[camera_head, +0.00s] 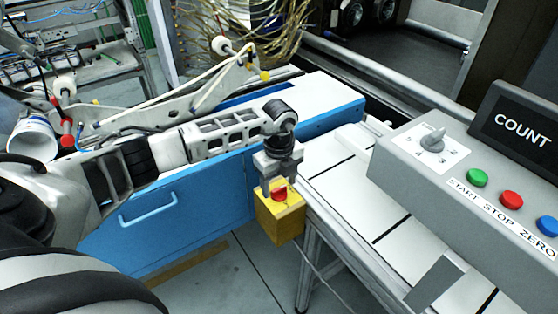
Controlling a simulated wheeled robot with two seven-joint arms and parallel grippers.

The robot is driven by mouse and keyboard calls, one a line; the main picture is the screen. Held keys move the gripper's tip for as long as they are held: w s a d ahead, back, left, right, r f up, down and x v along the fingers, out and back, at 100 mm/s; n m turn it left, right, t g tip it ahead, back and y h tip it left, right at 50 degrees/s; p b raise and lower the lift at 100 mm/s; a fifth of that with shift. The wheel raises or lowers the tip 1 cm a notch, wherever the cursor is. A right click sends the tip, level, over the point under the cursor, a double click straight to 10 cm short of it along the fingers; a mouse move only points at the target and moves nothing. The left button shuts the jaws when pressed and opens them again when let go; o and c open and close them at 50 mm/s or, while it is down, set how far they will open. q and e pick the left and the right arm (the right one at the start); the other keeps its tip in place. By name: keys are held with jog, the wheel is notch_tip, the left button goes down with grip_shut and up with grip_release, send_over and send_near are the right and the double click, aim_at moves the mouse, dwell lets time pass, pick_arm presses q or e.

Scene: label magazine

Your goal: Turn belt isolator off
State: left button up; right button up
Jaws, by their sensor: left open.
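The belt isolator appears to be a yellow box (284,224) with a red knob (279,194) on top, near the middle of the view beside the white conveyor. My left gripper (280,184) points down just over the box. Its jaws are open, with the fingers seeming to straddle the red knob; I cannot tell whether they touch it. The knob's exact setting is not clear, as the fingers partly cover it. My right gripper is not in view.
A grey control panel (400,160) with a dial and green, red and blue buttons stands at the right, below a COUNT display (520,128). The white conveyor (345,185) runs beside the isolator. A blue cabinet (200,205) stands behind my left arm.

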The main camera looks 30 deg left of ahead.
aim_at(279, 188)
pick_arm(q)
notch_tip(279, 188, up, 15)
jog(key=b, duration=0.1)
jog(key=shift+r+b, duration=0.15)
jog(key=shift+b, duration=0.15)
dwell(0.4)
